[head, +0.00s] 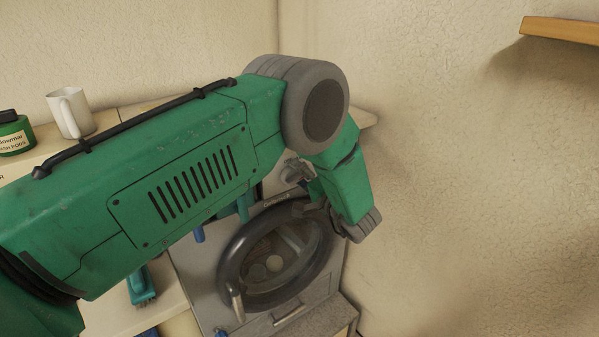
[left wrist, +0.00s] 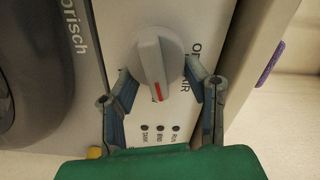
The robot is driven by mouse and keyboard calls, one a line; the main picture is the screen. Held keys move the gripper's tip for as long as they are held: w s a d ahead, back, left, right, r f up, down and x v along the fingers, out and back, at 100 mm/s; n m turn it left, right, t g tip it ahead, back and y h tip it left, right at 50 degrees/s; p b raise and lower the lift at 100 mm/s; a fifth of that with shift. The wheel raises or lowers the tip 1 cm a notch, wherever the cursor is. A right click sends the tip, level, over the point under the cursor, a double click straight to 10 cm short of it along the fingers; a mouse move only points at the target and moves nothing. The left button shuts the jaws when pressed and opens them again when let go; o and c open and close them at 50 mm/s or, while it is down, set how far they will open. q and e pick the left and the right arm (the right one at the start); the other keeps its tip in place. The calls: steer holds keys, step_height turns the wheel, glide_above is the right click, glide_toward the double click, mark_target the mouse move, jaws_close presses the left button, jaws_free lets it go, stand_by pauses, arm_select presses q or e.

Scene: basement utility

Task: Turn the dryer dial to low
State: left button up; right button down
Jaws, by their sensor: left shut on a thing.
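The dryer (head: 200,275) has a grey front and a round dark-rimmed door (head: 228,262), below my left arm in the head view. Its dial (left wrist: 155,50) is a pale grey knob on the white panel in the left wrist view, with a red mark on the end facing my gripper. My left gripper (left wrist: 160,76) is shut on the dial, one finger on each side. In the head view my left gripper (head: 308,187) is at the dryer's upper front, partly behind my arm. Panel lettering is partly covered by the knob and fingers; no "low" label is readable.
A white mug (head: 70,112) and a green jar (head: 15,135) stand on the surface at left. A teal brush (head: 141,287) lies below my arm. A wooden shelf (head: 562,29) is at upper right. The wall stands close right of the dryer.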

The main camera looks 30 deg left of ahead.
arm_select(q)
steer(key=shift+w+f+m, duration=0.1)
steer(key=shift+f+m, duration=0.1)
steer(key=shift+m, duration=1.4)
steer(key=o, duration=1.1)
steer(key=shift+c, duration=0.2)
steer(key=shift+o, duration=0.4)
steer(key=shift+w+f, duration=0.1)
steer(key=shift+f, duration=0.05)
